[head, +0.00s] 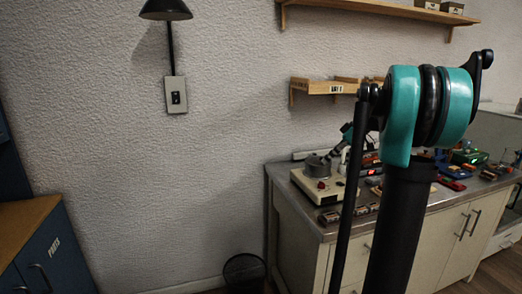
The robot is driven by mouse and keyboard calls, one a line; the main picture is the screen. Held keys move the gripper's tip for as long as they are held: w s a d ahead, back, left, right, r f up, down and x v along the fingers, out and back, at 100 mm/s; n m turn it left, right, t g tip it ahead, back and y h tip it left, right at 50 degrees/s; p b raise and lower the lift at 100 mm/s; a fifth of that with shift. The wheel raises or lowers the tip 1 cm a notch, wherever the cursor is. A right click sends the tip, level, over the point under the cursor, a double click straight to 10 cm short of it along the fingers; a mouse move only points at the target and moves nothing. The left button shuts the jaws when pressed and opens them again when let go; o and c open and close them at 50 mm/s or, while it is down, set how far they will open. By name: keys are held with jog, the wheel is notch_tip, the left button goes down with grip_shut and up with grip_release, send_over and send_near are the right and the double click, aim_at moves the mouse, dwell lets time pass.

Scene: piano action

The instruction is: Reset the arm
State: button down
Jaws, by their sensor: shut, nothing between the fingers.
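My arm stands upright in the right half of the head view, with a thick black link below a teal and black joint. A thin dark rod runs down beside it on the left.
The workbench carries a pale device with a grey pot (318,165) and several small coloured items. A wooden wall shelf (325,87) hangs above. A blue cabinet (58,262) stands at left, a black bin (244,271) on the floor. A dark lamp (166,10) is on the wall.

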jog(key=s+a+f+m+h, duration=0.2)
jog(key=s+f+m, duration=0.2)
jog(key=s+f, duration=0.4)
jog(key=s+a+f+m+t+h, duration=0.1)
jog(key=s+a+f+m+h, duration=0.1)
jog(key=s+f, duration=0.7)
jog(key=s+a+f+m+h, duration=0.1)
jog(key=s+f+m+h, duration=0.2)
jog(key=s+f+m, duration=0.3)
jog(key=s+f, duration=0.3)
jog(key=s, duration=0.4)
jog(key=shift+a+m+t, duration=0.4)
